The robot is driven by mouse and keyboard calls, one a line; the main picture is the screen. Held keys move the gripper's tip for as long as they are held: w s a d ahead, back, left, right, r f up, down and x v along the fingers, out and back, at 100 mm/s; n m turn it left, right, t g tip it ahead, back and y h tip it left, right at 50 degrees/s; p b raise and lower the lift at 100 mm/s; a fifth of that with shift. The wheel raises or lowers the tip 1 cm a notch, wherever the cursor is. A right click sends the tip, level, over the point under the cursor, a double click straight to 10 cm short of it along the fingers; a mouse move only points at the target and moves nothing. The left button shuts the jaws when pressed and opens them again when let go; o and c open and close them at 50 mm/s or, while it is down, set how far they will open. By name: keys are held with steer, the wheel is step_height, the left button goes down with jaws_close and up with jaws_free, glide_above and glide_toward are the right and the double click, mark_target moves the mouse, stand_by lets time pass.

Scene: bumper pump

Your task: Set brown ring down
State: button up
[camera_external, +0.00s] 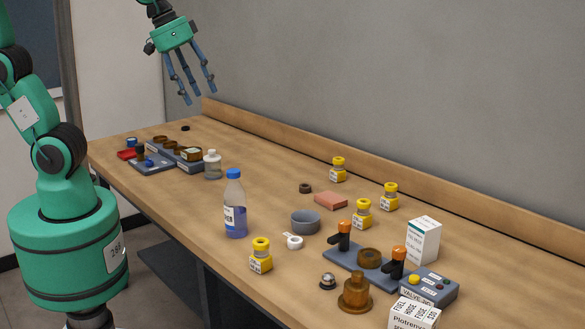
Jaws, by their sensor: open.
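A small dark brown ring (305,188) lies flat on the table, left of a reddish block. Another small dark ring (185,128) lies near the far left end of the table. I cannot tell which of them is the task's brown ring. My gripper (197,98) is at the top left, raised above the far end of the table. Its blue fingers are spread and point down, with nothing visible between them. It is apart from both rings.
A grey fixture (152,167) with brown parts stands far left. A blue bottle (235,209), a grey bowl (305,222) and several yellow-capped jars (261,257) stand mid-table. A valve fixture (345,260) and white boxes (424,240) fill the front right. A wooden ledge (300,140) runs along the wall.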

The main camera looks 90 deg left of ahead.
steer(key=s+d+f+m+t, duration=0.1)
steer(key=s+d+m, duration=0.3)
steer(key=s, duration=0.6)
steer(key=shift+s+d+f+m+h, duration=0.3)
steer(key=shift+s+d+f+m, duration=0.1)
steer(key=shift+d+f, duration=0.1)
stand_by(1.7)
